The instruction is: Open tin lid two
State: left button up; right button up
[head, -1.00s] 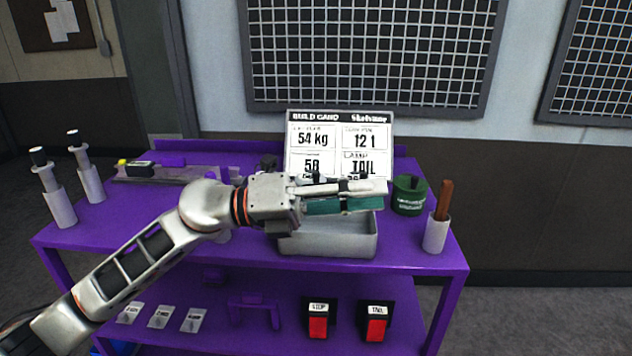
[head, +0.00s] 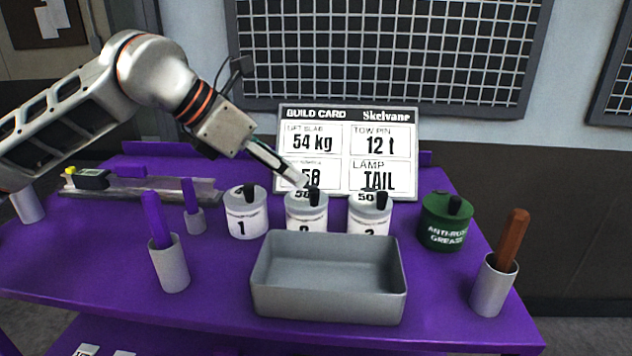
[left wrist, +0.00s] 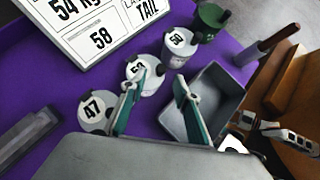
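Three white tins with black-knobbed lids stand in a row behind the grey tray in the head view: tin one (head: 245,215), the middle tin (head: 306,222) and the right tin (head: 369,224). The middle tin's front number is partly hidden by the tray. My left gripper (head: 300,181) reaches down from the upper left, its tips close to the middle lid's knob. In the left wrist view, my left gripper (left wrist: 160,76) has its teal-padded fingers apart, near the middle lid (left wrist: 143,74); contact is unclear. The lids look seated.
The grey tray (head: 328,310) stands in front of the tins. A green grease tin (head: 445,226) and a holder with a brown handle (head: 493,288) are at right. The build card (head: 347,150) stands behind. A purple-handled holder (head: 170,265) is at left.

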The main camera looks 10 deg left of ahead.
aim_at(313, 189)
pick_arm(q)
jog(key=b+x, duration=0.1)
jog(key=x, duration=0.6)
jog(key=shift+d+f+b, duration=0.2)
jog(key=shift+f+b, duration=0.1)
jog(key=shift+b, duration=0.05)
jog(key=shift+r, duration=0.1)
grip_shut()
